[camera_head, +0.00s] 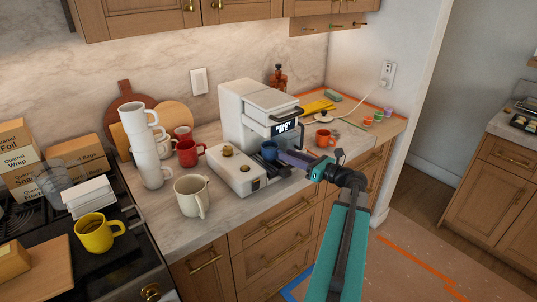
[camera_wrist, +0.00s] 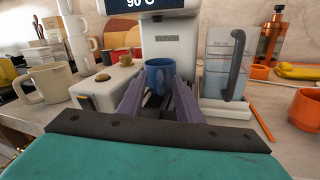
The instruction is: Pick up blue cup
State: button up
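The blue cup (camera_head: 269,150) stands upright at the front of the white coffee machine (camera_head: 255,110), below its head. In the wrist view the blue cup (camera_wrist: 159,74) is straight ahead, its lower part between the purple fingertips. My gripper (camera_head: 284,154) reaches in from the right at cup height, its tips close beside the cup. In the wrist view my gripper (camera_wrist: 159,92) has its fingers spread, one on each side of the cup. Whether either finger touches the cup cannot be told.
An orange mug (camera_head: 325,138) stands right of my gripper. Open floor lies at the right.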

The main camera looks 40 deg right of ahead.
jog(key=shift+w+a, duration=0.15)
jog(key=shift+w, duration=0.6)
grip_shut()
